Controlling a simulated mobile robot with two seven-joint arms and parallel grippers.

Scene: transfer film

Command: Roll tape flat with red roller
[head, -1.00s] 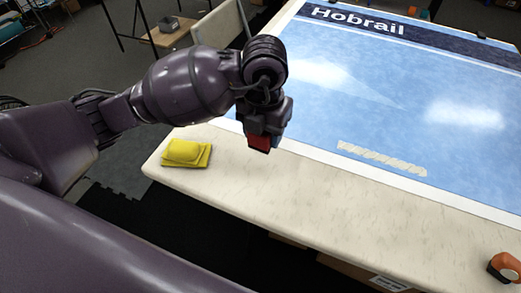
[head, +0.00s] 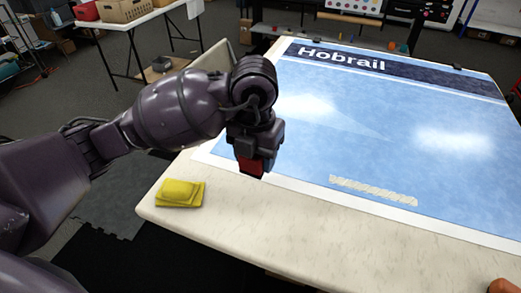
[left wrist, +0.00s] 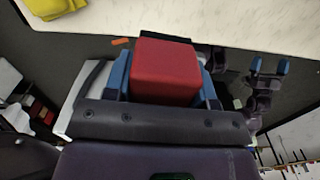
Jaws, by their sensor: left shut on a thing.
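My left gripper (head: 252,165) points down above the near left part of the table and is shut on the red roller (head: 250,167). In the left wrist view the roller (left wrist: 165,72) shows as a red block between the blue fingers; its lower parts are hidden. The tape (head: 374,190) is a pale, wrinkled strip on the blue film sheet (head: 330,140), near its front edge. The roller is left of the tape and apart from it. My right gripper (left wrist: 269,66) shows only in the left wrist view, with two blue fingertips apart and nothing visible between them.
A yellow pad (head: 180,193) lies on the table's (head: 270,215) near left corner. An orange and dark object (head: 503,286) is cut off at the lower right. Clips hold the film's far edge. The table strip before the tape is clear.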

